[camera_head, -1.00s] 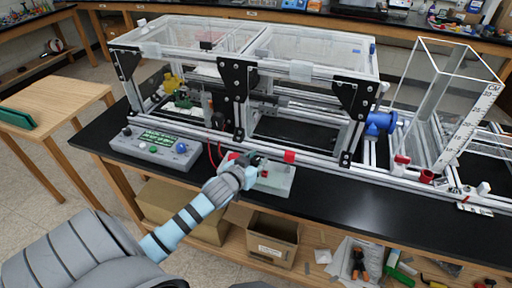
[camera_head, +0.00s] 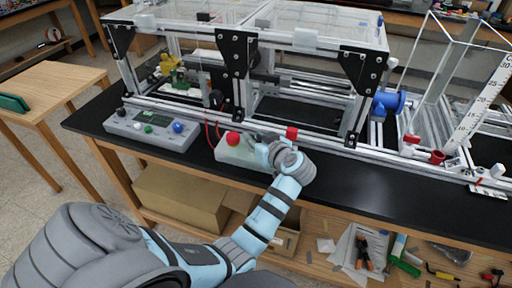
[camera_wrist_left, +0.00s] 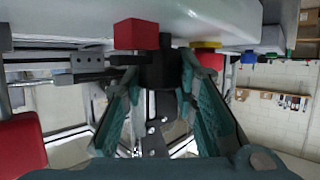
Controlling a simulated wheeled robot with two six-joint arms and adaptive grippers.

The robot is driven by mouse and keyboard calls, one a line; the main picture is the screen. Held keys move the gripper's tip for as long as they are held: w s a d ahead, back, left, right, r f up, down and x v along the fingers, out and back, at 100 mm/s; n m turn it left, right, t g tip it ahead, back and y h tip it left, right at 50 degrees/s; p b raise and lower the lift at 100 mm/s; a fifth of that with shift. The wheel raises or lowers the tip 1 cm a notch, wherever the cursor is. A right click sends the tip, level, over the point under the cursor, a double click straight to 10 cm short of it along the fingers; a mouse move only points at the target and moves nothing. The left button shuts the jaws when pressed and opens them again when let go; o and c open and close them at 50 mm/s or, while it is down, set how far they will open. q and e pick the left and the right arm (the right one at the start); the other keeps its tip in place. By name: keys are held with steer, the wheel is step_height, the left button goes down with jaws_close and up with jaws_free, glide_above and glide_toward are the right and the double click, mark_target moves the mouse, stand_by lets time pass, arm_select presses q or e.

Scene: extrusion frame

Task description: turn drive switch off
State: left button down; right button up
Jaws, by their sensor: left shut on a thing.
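A pale control box (camera_head: 230,152) stands on the black bench in front of the frame, with a red button (camera_head: 232,138) on its left part. My left gripper (camera_head: 268,148) is over the right part of this box and hides what is under it. In the left wrist view, a black knob (camera_wrist_left: 160,65) sits between the fingers of my left gripper (camera_wrist_left: 165,75). I take the knob for the drive switch; the gripper is shut on it. Its on or off position cannot be read. My right gripper is not in view.
A red block (camera_head: 291,133) is close behind the gripper, by the aluminium frame (camera_head: 330,140). A grey control panel (camera_head: 150,132) with several knobs stands to the left. Red wires run between them. The black bench front (camera_head: 400,182) is clear on the right.

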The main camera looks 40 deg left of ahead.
mark_target(255, 139)
arm_select(q)
steer(key=shift+f+n+g+y+b, duration=0.15)
steer(key=shift+n+g+y+b, duration=0.25)
steer(key=shift+n+g+b, duration=1.25)
steer(key=shift+s, duration=0.1)
steer(key=c, duration=1.5)
jaws_free()
steer(key=shift+c, duration=0.2)
steer(key=shift+a, duration=0.1)
steer(key=shift+r, duration=0.35)
step_height(255, 139, up, 10)
steer(key=shift+f, duration=0.25)
